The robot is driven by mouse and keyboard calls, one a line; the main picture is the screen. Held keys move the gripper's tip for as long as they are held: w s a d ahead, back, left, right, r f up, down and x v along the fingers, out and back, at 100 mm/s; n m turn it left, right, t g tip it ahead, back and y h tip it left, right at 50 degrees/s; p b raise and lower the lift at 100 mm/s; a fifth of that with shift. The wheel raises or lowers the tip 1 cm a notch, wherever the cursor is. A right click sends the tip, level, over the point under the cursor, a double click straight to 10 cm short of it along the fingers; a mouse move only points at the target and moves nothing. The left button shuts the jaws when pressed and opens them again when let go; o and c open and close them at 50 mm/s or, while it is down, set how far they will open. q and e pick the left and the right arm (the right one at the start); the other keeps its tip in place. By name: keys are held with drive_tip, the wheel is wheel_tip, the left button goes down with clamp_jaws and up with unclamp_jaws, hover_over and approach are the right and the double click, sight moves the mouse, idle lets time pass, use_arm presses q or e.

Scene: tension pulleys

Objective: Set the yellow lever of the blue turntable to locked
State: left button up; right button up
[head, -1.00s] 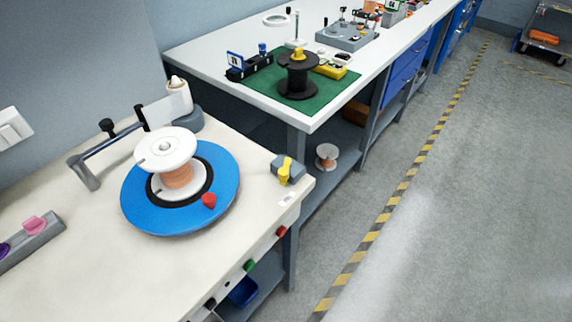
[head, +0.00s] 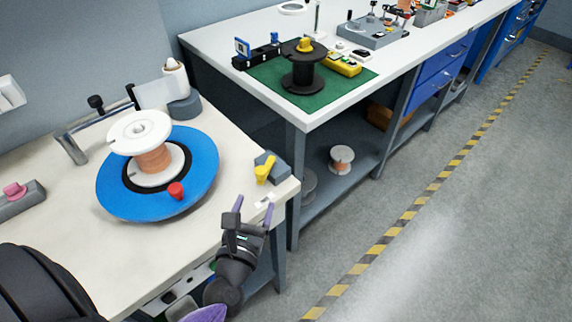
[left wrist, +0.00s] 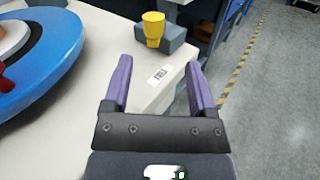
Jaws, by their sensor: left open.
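The blue turntable (head: 112,196) lies on the near bench and carries a white spool of copper wire (head: 153,160). A red knob (head: 176,190) sits at its near edge. The yellow lever (head: 264,169) stands on a small grey block (head: 273,163) at the bench's right corner, right of the turntable. The lever also shows upright in the left wrist view (left wrist: 153,28). My left gripper (head: 254,205) is open and empty, with purple fingers, at the bench's front edge just short of the lever. In the left wrist view its fingers (left wrist: 157,85) point toward the block, apart from it. My right gripper is not seen.
A white label (left wrist: 158,75) lies on the bench between my fingers and the block. A second bench behind holds a green mat (head: 318,98) with a black spool (head: 303,72). A metal bracket (head: 72,148) stands behind the turntable. The floor at right is clear.

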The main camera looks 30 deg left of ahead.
sight(259, 177)
use_arm(q)
drive_tip(key=shift+w+a+r+n+y, duration=0.25)
drive_tip(key=shift+w+n, duration=0.2)
drive_tip(key=shift+w+a+r+n+y, duration=0.2)
drive_tip(key=shift+w+r+n+y, duration=0.05)
drive_tip(key=shift+w+n, duration=0.2)
drive_tip(key=x, duration=0.8)
drive_tip(key=shift+w+f, duration=0.1)
drive_tip(key=shift+w, duration=0.05)
clamp_jaws()
idle(0.3)
